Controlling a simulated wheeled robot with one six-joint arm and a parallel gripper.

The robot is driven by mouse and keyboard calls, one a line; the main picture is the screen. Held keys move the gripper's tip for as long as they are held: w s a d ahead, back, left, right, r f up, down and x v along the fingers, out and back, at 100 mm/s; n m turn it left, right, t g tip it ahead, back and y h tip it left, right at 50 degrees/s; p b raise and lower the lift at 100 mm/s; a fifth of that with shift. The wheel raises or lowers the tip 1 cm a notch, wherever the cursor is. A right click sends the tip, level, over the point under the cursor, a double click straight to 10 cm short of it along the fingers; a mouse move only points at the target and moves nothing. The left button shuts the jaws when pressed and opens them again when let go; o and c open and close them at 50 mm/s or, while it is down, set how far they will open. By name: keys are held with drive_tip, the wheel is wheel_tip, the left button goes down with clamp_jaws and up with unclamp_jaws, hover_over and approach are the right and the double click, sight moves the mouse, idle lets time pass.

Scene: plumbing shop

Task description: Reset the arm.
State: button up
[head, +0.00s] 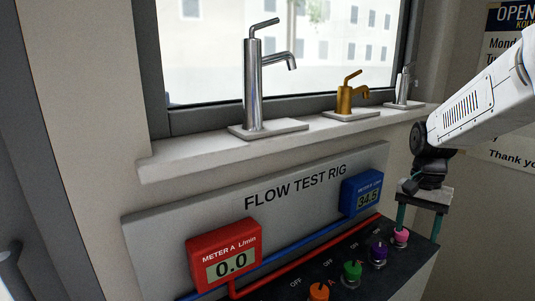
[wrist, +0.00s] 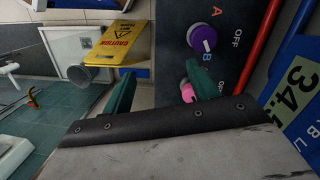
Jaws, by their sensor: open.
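My gripper (head: 418,233) is at the right of the head view, pointing down at the right end of the test rig's dark panel. Its two green fingers are apart with nothing between them. In the wrist view my gripper (wrist: 160,72) also shows open and empty. A pink knob (head: 400,238) sits on the panel close by the left finger. In the wrist view the pink knob (wrist: 187,92) is partly hidden behind one finger; I cannot tell whether they touch.
Orange (head: 319,291), green (head: 352,270) and purple (head: 378,250) knobs line the panel. The red meter (head: 224,254) reads 0.0, the blue meter (head: 362,192) 34.5. Faucets stand on the sill (head: 190,158) behind. A yellow caution sign (wrist: 112,42) stands beyond the panel.

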drive_tip(key=s+a+r+n+t, duration=0.1)
drive_tip(key=s+a+r+n, duration=0.1)
drive_tip(key=s, duration=0.6)
drive_tip(key=s+a+r+n+t, duration=0.1)
drive_tip(key=s+a+r+n, duration=0.1)
drive_tip(key=s, duration=0.7)
drive_tip(key=s+a+r+n, duration=0.2)
drive_tip(key=s+a+n, duration=0.2)
drive_tip(key=s, duration=0.4)
drive_tip(key=shift+s+a+t, duration=0.2)
drive_tip(key=shift+a+t, duration=0.2)
drive_tip(key=shift+a, duration=0.2)
